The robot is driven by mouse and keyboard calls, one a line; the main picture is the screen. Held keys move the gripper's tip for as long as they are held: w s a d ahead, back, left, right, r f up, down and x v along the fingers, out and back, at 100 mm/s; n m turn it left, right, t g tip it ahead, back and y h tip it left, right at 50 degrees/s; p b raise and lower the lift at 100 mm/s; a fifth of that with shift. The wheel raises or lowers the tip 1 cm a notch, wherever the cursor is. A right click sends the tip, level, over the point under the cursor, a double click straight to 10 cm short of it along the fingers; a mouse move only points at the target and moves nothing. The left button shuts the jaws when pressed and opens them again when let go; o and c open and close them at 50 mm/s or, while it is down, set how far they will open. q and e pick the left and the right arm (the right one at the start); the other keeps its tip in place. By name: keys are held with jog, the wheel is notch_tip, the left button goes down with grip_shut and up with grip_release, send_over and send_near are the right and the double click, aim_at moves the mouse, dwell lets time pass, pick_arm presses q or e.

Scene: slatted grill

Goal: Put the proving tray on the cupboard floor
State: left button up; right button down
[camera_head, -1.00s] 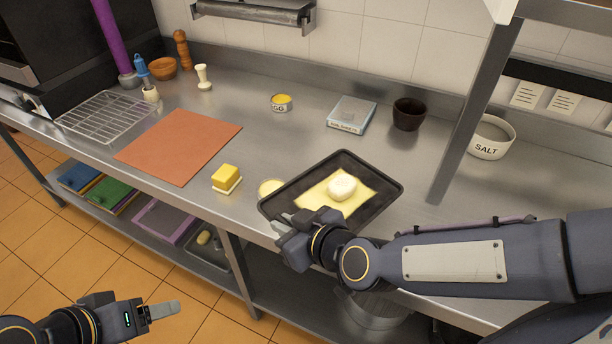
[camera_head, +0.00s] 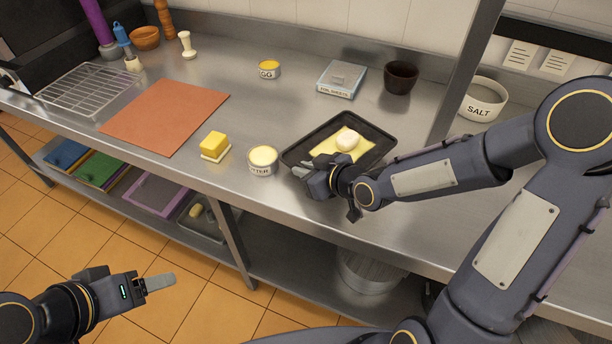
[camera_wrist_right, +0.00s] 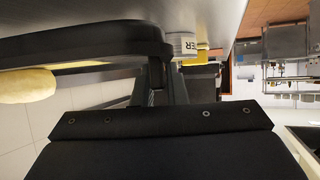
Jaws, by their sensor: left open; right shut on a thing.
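The proving tray (camera_head: 376,131) is a dark, shallow rectangular tray at the middle right of the counter in the head view. My right gripper (camera_head: 304,171) is shut on the tray's near left edge. In the right wrist view the tray's dark rim (camera_wrist_right: 90,40) runs into the jaws, with the dough (camera_wrist_right: 25,85) at the left. I cannot tell whether the tray touches the counter. My left gripper (camera_head: 158,283) is open and empty, low over the floor. I cannot identify a cupboard floor.
A labelled tub (camera_head: 262,161) stands close left of the tray, beside yellow butter (camera_head: 214,146). A scale (camera_head: 341,79), dark cup (camera_head: 401,77) and salt bowl (camera_head: 483,100) stand behind. A lower shelf (camera_head: 290,258) runs under the counter. A post (camera_head: 465,75) rises at right.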

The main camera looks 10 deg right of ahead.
jog(key=shift+w+f, duration=0.15)
jog(key=shift+f, duration=1.5)
jog(key=shift+f+b, duration=0.25)
jog(key=shift+b, duration=0.15)
jog(key=c, duration=1.5)
grip_release()
jog(key=shift+r, duration=0.1)
jog(key=shift+o, duration=0.2)
